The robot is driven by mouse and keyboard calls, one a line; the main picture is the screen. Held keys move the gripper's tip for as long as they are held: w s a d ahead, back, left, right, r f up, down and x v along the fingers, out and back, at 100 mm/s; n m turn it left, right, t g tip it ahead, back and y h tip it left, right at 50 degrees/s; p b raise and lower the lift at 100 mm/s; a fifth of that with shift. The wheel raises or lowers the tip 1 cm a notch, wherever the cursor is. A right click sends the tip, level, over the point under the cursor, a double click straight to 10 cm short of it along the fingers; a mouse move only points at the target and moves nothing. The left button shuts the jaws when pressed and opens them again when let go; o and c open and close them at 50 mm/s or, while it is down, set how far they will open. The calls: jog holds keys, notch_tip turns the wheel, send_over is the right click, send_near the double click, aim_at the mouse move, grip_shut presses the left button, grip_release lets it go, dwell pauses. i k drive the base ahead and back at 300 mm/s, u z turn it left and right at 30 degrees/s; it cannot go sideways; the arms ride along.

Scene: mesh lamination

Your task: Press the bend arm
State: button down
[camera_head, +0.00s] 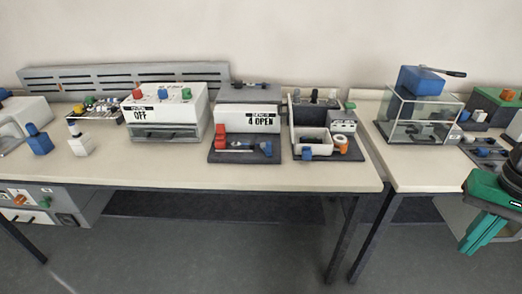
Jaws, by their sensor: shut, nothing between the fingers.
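A blue block (421,81) with a black lever (442,72) sits on a clear box (416,118) on the right table. I cannot tell which part is the bend arm. My gripper (468,247) is at the right edge, green and black, shut and empty, in front of the right table and far from the unit.
A white box (165,110) marked "OFF" with coloured knobs stands left of the unit. A tray of small parts (326,142) stands to its right. A gap separates the two tables. The left table's front strip (200,176) is clear.

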aim_at(266, 146)
jog(key=u, duration=0.5)
jog(key=i, duration=0.85)
jog(key=u, duration=0.05)
